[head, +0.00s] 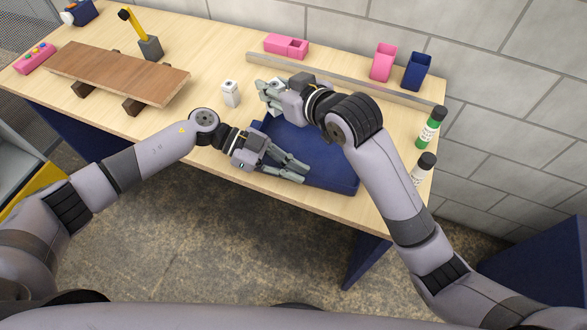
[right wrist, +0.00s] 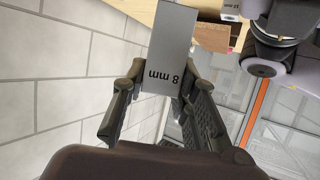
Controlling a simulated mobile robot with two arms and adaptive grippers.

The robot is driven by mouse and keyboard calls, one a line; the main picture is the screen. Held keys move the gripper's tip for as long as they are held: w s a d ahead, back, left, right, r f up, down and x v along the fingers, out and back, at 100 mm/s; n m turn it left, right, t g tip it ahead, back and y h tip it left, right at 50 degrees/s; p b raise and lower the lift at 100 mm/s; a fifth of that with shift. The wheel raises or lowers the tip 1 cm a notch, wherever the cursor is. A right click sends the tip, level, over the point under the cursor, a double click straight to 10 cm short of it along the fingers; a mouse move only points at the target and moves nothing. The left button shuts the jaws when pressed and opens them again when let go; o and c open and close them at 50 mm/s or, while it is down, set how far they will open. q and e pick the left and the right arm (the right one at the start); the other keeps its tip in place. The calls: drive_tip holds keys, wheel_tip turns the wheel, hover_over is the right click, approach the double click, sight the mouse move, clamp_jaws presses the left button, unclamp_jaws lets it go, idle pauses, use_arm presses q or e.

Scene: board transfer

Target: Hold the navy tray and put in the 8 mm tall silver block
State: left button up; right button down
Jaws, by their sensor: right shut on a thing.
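The navy tray (head: 335,165) lies on the table near its front edge, partly hidden by my arms. My left gripper (head: 305,175) is at the tray's near left side, with its fingers apart; I see no clear grip on the rim. My right gripper (head: 263,98) is beyond the tray's far left corner, above the table. In the right wrist view it is shut on the silver block (right wrist: 170,45), which is marked "8 mm" and sits between the fingers.
Another silver block (head: 230,93) stands left of my right gripper. A metal rail (head: 345,88) runs along the back, with a pink box (head: 285,46), a pink cup (head: 383,62) and a navy cup (head: 417,72) behind it. Bottles (head: 431,127) stand at right, a wooden board (head: 117,73) at left.

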use_arm(q)
clamp_jaws()
use_arm(e)
drive_tip(key=shift+f+n+g+y, duration=0.5)
drive_tip(key=shift+f+n, duration=0.1)
drive_tip(key=shift+f, duration=0.1)
drive_tip(key=shift+d+f+n+g+y, duration=0.15)
drive_tip(key=shift+f+n+g+y, duration=0.45)
drive_tip(key=shift+f, duration=0.2)
hover_over(280, 146)
wheel_tip(280, 146, down, 10)
drive_tip(key=shift+r, duration=0.2)
